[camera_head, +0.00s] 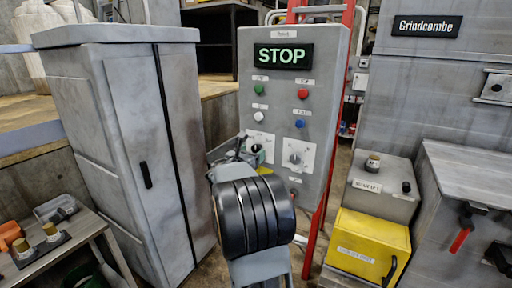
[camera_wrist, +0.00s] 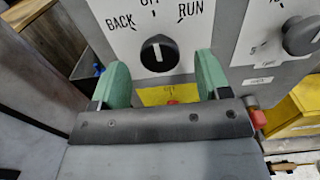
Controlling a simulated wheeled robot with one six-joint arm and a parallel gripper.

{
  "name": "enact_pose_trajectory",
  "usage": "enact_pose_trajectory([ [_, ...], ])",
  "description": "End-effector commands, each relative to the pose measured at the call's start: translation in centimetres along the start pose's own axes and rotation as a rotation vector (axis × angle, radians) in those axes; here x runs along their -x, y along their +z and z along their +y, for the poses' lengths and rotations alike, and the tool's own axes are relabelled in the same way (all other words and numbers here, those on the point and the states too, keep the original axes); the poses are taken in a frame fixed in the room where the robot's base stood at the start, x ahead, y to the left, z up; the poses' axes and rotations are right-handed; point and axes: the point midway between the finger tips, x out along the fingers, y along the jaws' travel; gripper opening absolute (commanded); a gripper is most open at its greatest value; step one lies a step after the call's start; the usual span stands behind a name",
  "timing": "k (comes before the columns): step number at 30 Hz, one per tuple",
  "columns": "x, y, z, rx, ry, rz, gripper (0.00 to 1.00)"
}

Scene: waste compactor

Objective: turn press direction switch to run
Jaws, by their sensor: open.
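The press direction switch (camera_wrist: 160,54) is a round black knob on a white plate marked BACK, OFF and RUN in the wrist view. Its white pointer mark stands close to upright, toward OFF at the top. My gripper (camera_wrist: 163,78) is open, with its green fingers below and to either side of the knob; they do not grip it. Whether a finger touches the panel is not clear. In the head view the white switch plate (camera_head: 267,139) is low on the grey control panel (camera_head: 335,60), and my arm partly hides the knob.
A second knob (camera_wrist: 301,35) is right of the switch. A yellow plate with a red part (camera_wrist: 173,101) lies below, between the fingers. The panel display (camera_head: 283,57) reads STOP, above coloured buttons. A grey cabinet (camera_head: 130,130) stands left; a yellow box (camera_head: 367,245) stands right.

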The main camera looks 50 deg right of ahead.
Motion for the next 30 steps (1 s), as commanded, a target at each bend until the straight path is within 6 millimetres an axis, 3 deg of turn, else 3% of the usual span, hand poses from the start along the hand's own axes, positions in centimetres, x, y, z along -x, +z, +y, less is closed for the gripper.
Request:
enact_pose_trajectory([
  [3, -1.6, 0.1, -0.1, 0.000, -0.002, 0.001, 0.70],
  [9, -3.1, 0.0, 0.0, -0.001, 0.000, 0.002, 0.70],
  [21, -3.5, -0.1, 0.0, -0.002, 0.000, 0.001, 0.69],
  [30, -3.5, 0.0, 0.0, -0.002, 0.000, 0.001, 0.40],
])
